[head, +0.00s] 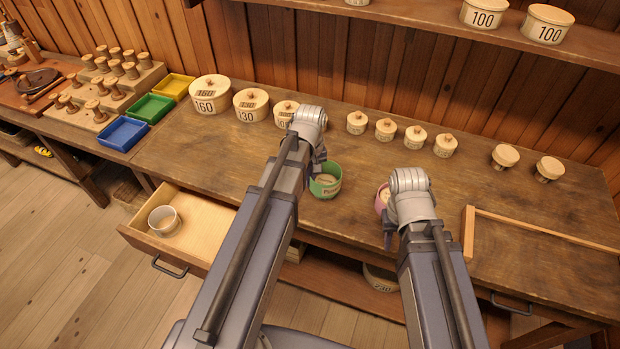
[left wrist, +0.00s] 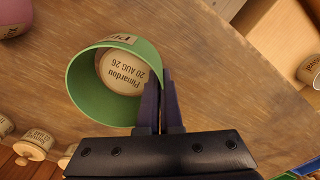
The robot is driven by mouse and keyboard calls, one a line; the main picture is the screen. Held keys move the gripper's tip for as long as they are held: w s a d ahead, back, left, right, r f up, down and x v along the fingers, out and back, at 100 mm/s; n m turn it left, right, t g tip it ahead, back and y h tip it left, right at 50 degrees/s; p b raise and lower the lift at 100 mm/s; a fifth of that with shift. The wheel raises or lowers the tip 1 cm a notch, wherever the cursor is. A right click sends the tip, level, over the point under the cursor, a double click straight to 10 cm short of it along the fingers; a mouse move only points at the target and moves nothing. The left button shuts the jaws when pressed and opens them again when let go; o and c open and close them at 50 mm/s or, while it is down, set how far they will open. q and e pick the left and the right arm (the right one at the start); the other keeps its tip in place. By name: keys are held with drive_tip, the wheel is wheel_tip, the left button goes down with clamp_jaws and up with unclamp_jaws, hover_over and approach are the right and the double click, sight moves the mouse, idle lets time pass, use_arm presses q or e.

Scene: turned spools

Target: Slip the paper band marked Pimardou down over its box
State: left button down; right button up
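The green paper band (head: 314,187) stands on the bench, with lettering on a pale label on its wall. It also shows in the left wrist view (left wrist: 87,95). A round pale box with a lid reading "Pimardou 20 AUG 26" (left wrist: 122,72) shows inside the band, its lid below the band's rim and off-centre. The band is around the box; its lower edge is hard to judge. My left gripper (left wrist: 162,88) has its fingers close together with the band's wall between them. My right gripper (head: 388,238) is beside a pink band (head: 382,198); its fingers are mostly hidden.
Lidded boxes (head: 209,94) and small knobbed boxes (head: 386,129) line the back of the bench. Colored trays (head: 123,133) stand at left. An open drawer (head: 205,222) holds a white cup (head: 164,220). A wooden rail (head: 540,231) lies at right. Bare bench surrounds the band.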

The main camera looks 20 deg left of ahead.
use_arm(q)
drive_tip(key=shift+s+d+f+b, duration=0.15)
drive_tip(key=shift+s+f+b, duration=0.15)
drive_tip(key=shift+f+b, duration=0.15)
drive_tip(key=shift+w+f, duration=0.35)
drive_tip(key=shift+w, duration=0.15)
drive_tip(key=shift+s+r, duration=0.15)
drive_tip(key=shift+r, duration=0.1)
drive_tip(key=c, duration=1.2)
unclamp_jaws()
drive_tip(key=o, duration=0.6)
drive_tip(key=shift+r+p, duration=0.45)
drive_tip(key=shift+p, duration=0.15)
drive_tip(key=shift+r+p, duration=0.35)
